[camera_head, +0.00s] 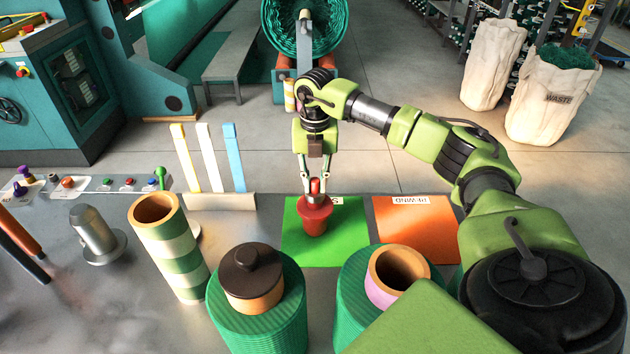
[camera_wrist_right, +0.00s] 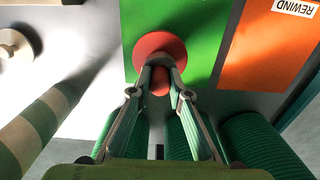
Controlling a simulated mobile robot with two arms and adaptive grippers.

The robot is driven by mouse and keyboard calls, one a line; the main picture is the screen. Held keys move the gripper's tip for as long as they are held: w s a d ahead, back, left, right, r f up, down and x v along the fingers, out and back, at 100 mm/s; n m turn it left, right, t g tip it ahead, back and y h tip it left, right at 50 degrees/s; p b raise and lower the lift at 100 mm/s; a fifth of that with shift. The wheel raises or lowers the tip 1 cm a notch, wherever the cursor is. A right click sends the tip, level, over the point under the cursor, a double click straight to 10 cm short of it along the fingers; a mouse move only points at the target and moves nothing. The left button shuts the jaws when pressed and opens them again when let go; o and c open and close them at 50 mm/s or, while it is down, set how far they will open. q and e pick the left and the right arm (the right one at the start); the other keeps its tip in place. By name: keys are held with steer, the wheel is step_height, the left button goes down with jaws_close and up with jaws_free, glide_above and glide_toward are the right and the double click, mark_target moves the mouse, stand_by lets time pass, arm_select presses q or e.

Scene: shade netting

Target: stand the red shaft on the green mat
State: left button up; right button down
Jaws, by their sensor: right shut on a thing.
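The red shaft (camera_head: 316,222) is upright, with a wide round flange and a thin upper stem. My right gripper (camera_head: 314,186) is above it, shut on the stem. In the head view the shaft appears over the left-middle part of the green mat (camera_head: 349,252); I cannot tell whether its base touches the mat. My left gripper is not in view.
An orange mat (camera_head: 415,232) lies to the right. Green rolls (camera_head: 258,325) with a dark-capped core stand in front, beside a pink-and-tan core (camera_head: 385,290). A striped tube (camera_head: 168,250) and a metal post (camera_head: 92,230) stand left. White, yellow and blue strips (camera_head: 210,160) stand behind.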

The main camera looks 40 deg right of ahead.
steer(key=shift+f, duration=0.25)
steer(key=c, duration=1.9)
jaws_free()
steer(key=shift+f, duration=0.15)
steer(key=shift+a, duration=0.1)
steer(key=shift+r, duration=0.5)
step_height(320, 180, up, 11)
steer(key=b, duration=0.1)
steer(key=shift+r+b, duration=0.15)
steer(key=shift+b, duration=0.25)
